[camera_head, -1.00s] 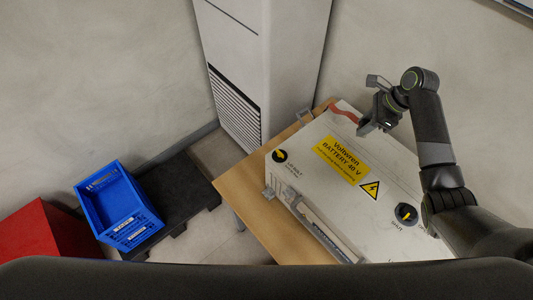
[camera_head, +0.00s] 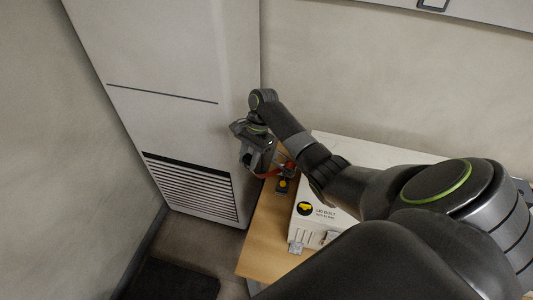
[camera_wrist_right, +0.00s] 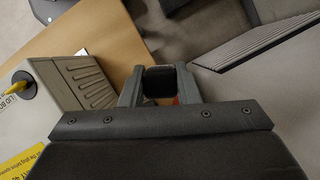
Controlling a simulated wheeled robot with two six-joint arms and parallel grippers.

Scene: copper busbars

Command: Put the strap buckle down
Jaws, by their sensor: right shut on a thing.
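My right gripper (camera_head: 256,165) is shut on the strap buckle, a black block (camera_wrist_right: 159,82) between the two fingers in the right wrist view. A piece of red strap (camera_head: 272,174) runs from beside the gripper toward the box in the head view. A bit of red also shows under the buckle in the wrist view. The gripper hangs beyond the end of the white battery box (camera_head: 345,150), beside the wooden table (camera_head: 262,238). I cannot tell whether the buckle touches anything below. My left gripper is out of view.
A tall white cabinet (camera_head: 165,60) with a vent grille (camera_head: 190,187) stands close beside the gripper. The box carries a black-and-yellow lid bolt (camera_head: 305,209). A small dark part with a yellow mark (camera_head: 283,186) sits by the box's end. Bare wood shows there.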

